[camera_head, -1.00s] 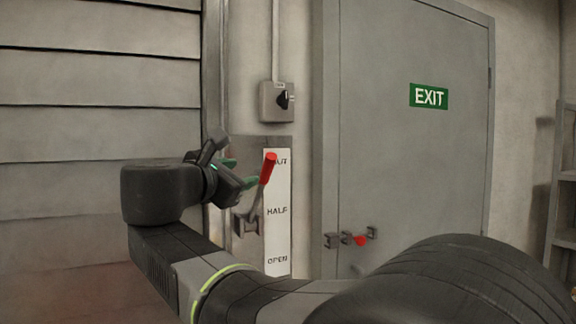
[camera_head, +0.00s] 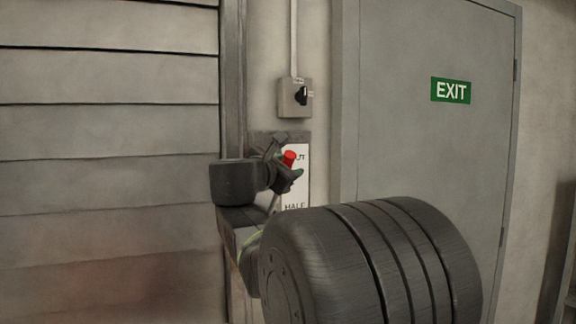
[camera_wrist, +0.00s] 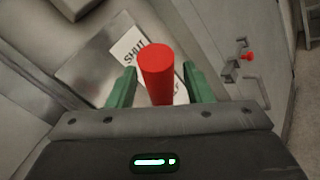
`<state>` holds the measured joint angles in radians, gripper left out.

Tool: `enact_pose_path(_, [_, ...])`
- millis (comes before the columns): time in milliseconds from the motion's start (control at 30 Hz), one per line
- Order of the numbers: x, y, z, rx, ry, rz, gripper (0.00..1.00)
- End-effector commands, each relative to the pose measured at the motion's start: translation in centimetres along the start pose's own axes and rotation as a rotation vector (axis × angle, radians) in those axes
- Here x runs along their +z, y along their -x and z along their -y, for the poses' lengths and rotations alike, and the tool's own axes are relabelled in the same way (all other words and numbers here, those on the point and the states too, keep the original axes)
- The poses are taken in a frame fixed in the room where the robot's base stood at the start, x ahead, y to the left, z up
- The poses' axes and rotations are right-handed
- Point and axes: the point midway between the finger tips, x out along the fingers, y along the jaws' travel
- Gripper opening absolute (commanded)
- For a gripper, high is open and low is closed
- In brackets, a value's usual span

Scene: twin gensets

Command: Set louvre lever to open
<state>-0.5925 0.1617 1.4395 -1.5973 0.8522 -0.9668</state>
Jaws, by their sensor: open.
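The louvre lever's red grip (camera_head: 289,158) stands at the upper part of its wall plate, near the word ending "UT". In the wrist view the red grip (camera_wrist: 157,72) rises between the two green fingers of my gripper (camera_wrist: 159,88), with a gap visible on both sides. My gripper (camera_head: 286,172) is open around the grip in the head view. The white label (camera_head: 297,193) shows "HALF" below; its lower part is hidden behind my arm. In the wrist view the label (camera_wrist: 130,46) reads "SHUT".
A grey switch box (camera_head: 296,97) with a black knob is on the wall above the lever. A grey door (camera_head: 420,140) with a green EXIT sign (camera_head: 451,90) is to the right. Louvre slats (camera_head: 105,130) fill the left. A red-knobbed door latch (camera_wrist: 240,62) shows in the wrist view.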

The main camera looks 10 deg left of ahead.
Motion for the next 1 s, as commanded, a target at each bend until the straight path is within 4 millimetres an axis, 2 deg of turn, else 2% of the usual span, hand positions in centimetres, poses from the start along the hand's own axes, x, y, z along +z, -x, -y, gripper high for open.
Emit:
enact_pose_path(200, [0.0,0.0,0.0,0.000,0.000,0.000,0.44])
enact_pose_path(433, [0.0,0.0,0.0,0.000,0.000,0.000,0.00])
enact_pose_path(767, [-0.3,0.2,0.3,0.004,-0.008,0.006,0.00])
enact_pose_path(1000, [-0.9,0.7,1.6,0.021,-0.045,0.033,0.00])
